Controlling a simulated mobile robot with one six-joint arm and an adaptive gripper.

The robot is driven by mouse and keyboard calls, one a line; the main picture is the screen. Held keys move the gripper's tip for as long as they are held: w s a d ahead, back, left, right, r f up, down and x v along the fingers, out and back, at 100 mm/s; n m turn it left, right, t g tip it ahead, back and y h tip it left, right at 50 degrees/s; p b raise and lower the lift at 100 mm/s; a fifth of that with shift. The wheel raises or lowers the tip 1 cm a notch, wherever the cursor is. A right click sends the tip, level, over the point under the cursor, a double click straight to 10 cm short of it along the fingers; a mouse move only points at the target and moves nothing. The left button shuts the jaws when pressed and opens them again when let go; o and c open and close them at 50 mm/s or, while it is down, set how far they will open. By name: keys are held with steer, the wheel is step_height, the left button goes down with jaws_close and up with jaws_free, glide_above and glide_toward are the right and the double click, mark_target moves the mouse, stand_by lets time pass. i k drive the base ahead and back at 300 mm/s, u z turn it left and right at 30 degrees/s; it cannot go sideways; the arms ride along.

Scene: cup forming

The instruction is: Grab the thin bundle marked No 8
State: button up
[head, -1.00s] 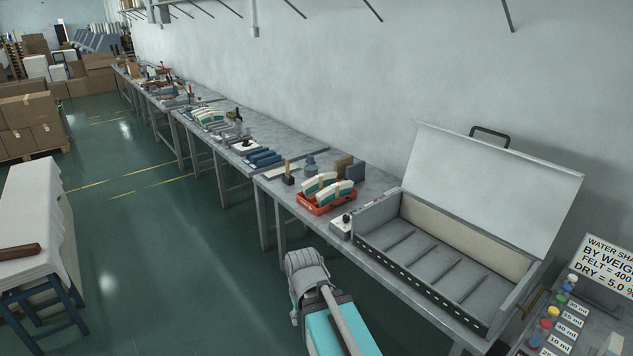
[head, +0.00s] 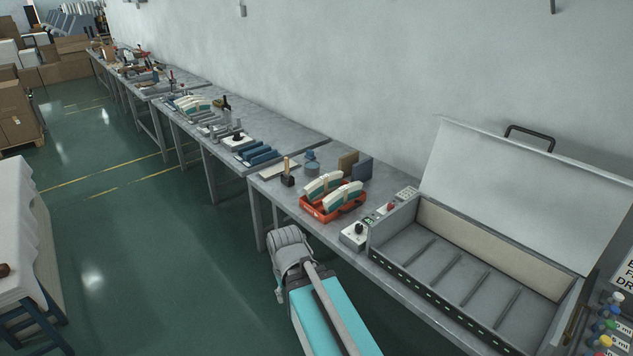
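Two curved white-and-teal bundles, a rear one (head: 323,184) and a front one (head: 343,196), stand side by side in a red tray (head: 316,211) on the bench. Each has a tan band around its middle. Any number on them is too small to read, so I cannot tell which is No 8. More white-and-teal bundles (head: 192,104) lie farther along the benches, also unreadable. My arm reaches up from the bottom, with its grey joint in front of the bench edge. My gripper's fingers do not show.
A large open metal box (head: 470,270) with a raised lid fills the right of the bench. A small control box (head: 354,235) sits between it and the tray. Blue bars (head: 258,153) lie farther left. A white-covered table (head: 18,235) stands at left. The green floor between is clear.

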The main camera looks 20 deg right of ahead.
mark_target(322, 186)
steer(key=z, duration=0.3)
steer(key=i, duration=0.85)
steer(key=z, duration=0.55)
steer(key=i, duration=0.55)
steer(key=z, duration=0.2)
steer(key=k, duration=0.9)
steer(key=z, duration=0.15)
steer(key=i, duration=0.9)
